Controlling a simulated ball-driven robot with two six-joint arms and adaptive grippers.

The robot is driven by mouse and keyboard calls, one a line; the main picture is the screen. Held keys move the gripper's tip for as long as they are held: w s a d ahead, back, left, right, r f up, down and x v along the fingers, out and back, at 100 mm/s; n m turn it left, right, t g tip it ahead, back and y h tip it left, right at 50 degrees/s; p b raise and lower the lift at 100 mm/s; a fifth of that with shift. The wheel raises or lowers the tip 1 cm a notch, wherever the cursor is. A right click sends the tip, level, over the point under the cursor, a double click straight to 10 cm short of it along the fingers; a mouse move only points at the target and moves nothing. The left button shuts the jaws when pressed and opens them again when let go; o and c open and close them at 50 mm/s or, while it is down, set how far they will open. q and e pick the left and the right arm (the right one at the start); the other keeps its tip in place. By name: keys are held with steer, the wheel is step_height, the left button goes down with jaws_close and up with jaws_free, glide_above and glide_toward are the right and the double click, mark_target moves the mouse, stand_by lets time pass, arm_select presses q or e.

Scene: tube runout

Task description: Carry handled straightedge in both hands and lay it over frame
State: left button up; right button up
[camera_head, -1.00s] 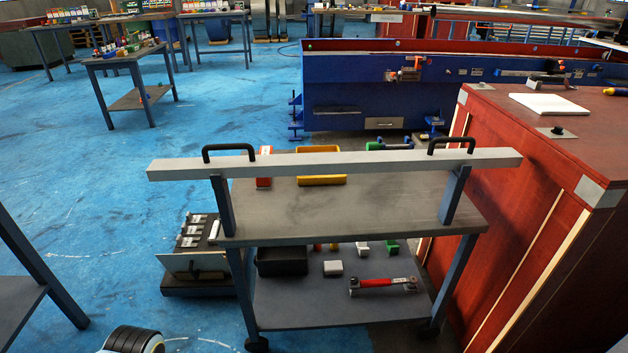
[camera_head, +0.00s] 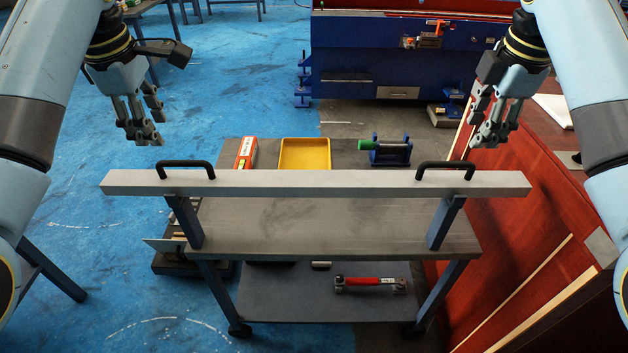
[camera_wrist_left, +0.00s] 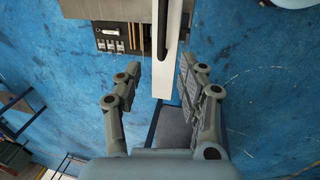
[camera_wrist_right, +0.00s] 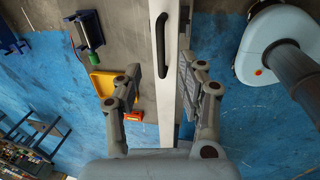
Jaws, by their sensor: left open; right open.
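The straightedge (camera_head: 310,184) is a long pale grey bar with two black handles. It lies across two uprights of a grey cart. Its left handle (camera_head: 187,164) also shows in the left wrist view (camera_wrist_left: 162,30). Its right handle (camera_head: 446,165) shows in the right wrist view (camera_wrist_right: 161,45). My left gripper (camera_head: 150,140) is open and empty, above and left of the left handle. My right gripper (camera_head: 485,140) is open and empty, above and right of the right handle. In each wrist view the bar passes between the open fingers, beyond them. I cannot tell which thing is the frame.
The cart's top (camera_head: 310,228) holds a yellow tray (camera_head: 305,154), a red-and-white box (camera_head: 246,153) and a green-handled roller device (camera_head: 388,150). A red-handled tool (camera_head: 370,284) lies on the lower shelf. A red wooden cabinet (camera_head: 530,220) stands close on the right. A blue bench (camera_head: 400,65) stands behind.

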mark_target(173, 161)
arm_select(q)
steer(key=f, duration=0.3)
steer(key=w+f, duration=0.1)
steer(key=f, duration=0.3)
steer(key=w+f, duration=0.1)
steer(key=f, duration=0.2)
steer(key=shift+f, duration=0.3)
arm_select(e)
steer(key=f, duration=0.3)
steer(key=w+f, duration=0.1)
steer(key=f, duration=0.3)
steer(key=w+f, duration=0.1)
steer(key=f, duration=0.2)
steer(key=shift+f, duration=0.25)
arm_select(q)
steer(key=shift+s, duration=0.1)
jaws_close()
arm_select(e)
jaws_close()
arm_select(q)
steer(key=shift+r, duration=0.1)
arm_select(e)
steer(key=shift+w+r, duration=0.1)
